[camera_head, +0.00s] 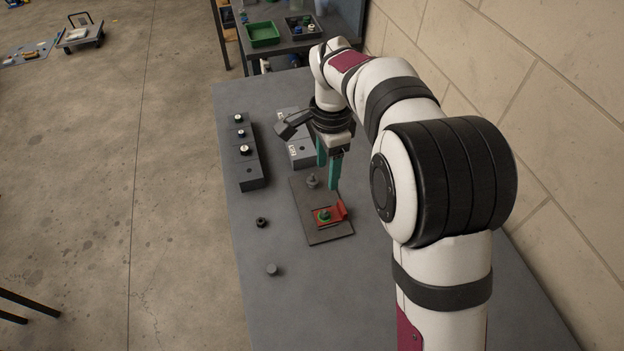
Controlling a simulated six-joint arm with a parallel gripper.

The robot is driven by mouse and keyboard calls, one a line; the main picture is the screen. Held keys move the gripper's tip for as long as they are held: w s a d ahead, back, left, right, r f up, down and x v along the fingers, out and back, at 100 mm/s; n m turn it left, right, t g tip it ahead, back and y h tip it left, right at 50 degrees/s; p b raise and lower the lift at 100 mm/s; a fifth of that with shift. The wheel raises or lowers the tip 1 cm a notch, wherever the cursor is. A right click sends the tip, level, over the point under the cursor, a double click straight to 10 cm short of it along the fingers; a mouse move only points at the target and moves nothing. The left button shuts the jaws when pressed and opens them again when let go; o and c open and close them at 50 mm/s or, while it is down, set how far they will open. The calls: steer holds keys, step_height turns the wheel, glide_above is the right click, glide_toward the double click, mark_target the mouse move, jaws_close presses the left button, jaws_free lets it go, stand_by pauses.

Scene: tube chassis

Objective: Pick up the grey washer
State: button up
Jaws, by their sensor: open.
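A small grey round piece (272,269) lies on the table near the front left; it may be the grey washer, but it is too small to tell whether it has a hole. Another grey piece (312,181) stands on the brown plate (328,236), close to the left of my fingers. My gripper (327,176) points down over the far part of the plate, its two teal fingers apart with nothing seen between them. It is well behind and to the right of the front grey piece.
A black ring-like piece (261,222) lies left of the plate. A red fixture (341,211) with a green ring (322,215) sits on the plate. A dark block (250,172) holds several small parts.

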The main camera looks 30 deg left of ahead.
stand_by(0.4)
steer(key=shift+o, duration=1)
steer(key=w+a+n, duration=0.4)
steer(key=n, duration=1.2)
steer(key=w+a+n, duration=0.3)
steer(key=a+n, duration=0.1)
steer(key=n, duration=1.2)
steer(key=f, duration=0.9)
steer(key=d+f, duration=0.1)
steer(key=f, duration=0.4)
steer(key=shift+f, duration=0.3)
